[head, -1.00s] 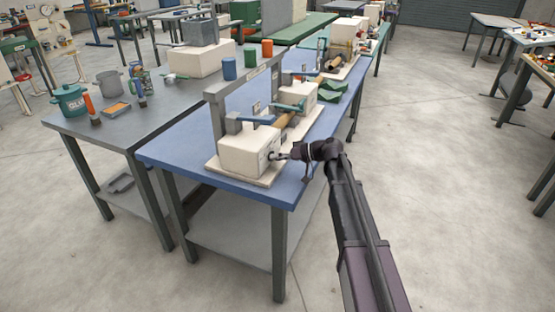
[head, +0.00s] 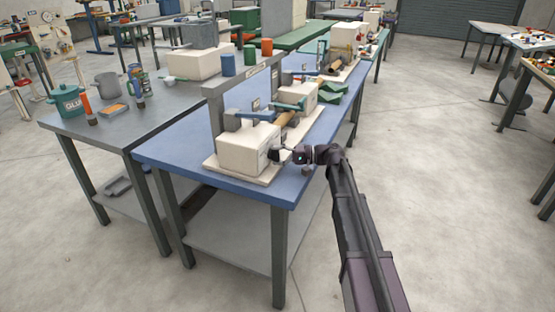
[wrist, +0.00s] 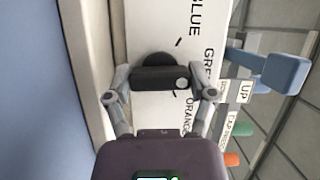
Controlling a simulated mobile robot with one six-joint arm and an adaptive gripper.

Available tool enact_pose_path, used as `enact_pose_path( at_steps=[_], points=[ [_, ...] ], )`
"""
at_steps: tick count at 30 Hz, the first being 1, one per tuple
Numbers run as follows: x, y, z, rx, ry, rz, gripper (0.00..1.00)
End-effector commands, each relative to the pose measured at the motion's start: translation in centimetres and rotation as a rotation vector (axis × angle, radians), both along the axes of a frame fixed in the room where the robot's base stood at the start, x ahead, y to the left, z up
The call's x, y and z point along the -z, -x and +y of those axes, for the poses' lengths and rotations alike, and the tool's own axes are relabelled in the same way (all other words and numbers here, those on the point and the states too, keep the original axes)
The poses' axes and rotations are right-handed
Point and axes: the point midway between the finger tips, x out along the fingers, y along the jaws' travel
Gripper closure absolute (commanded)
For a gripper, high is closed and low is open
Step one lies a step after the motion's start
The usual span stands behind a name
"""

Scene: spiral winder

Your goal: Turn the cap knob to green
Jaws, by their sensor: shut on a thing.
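The cap knob (wrist: 150,78) is a dark bar on a round dark base, with a pale dot at its right end. It sits on the white panel (wrist: 160,22) of the cream box (head: 243,150). The panel reads BLUE at the top, GREEN, partly hidden, at the right, and ORANGE below. The dot faces right, between the GREEN and ORANGE words; the exact mark is unclear. My gripper (wrist: 160,80) is shut on the knob, one finger at each end of the bar. In the head view my gripper (head: 279,156) is at the box's right face.
The winder stands on a blue table (head: 170,152), with a grey upright frame and blue lever (head: 254,115) above the box. An UP sign (wrist: 245,91) and a blue block (wrist: 286,74) show at the right. The floor to the right is open.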

Motion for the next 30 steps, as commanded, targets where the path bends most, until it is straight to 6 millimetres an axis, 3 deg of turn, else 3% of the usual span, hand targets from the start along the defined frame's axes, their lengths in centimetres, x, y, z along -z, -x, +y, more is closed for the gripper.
enact_pose_path(
  at_steps=[19, 20, 22, 30],
  points=[
    [0.02, 0.04, 0.09, -0.001, -0.021, 0.066, 0.76],
    [0.02, 0.04, 0.09, -0.001, -0.021, 0.065, 0.2],
    [0.02, 0.04, 0.09, -0.001, -0.022, 0.065, 0.0],
    [0.0, 0.03, 0.07, 0.0, -0.022, 0.064, 0.0]
  ],
)
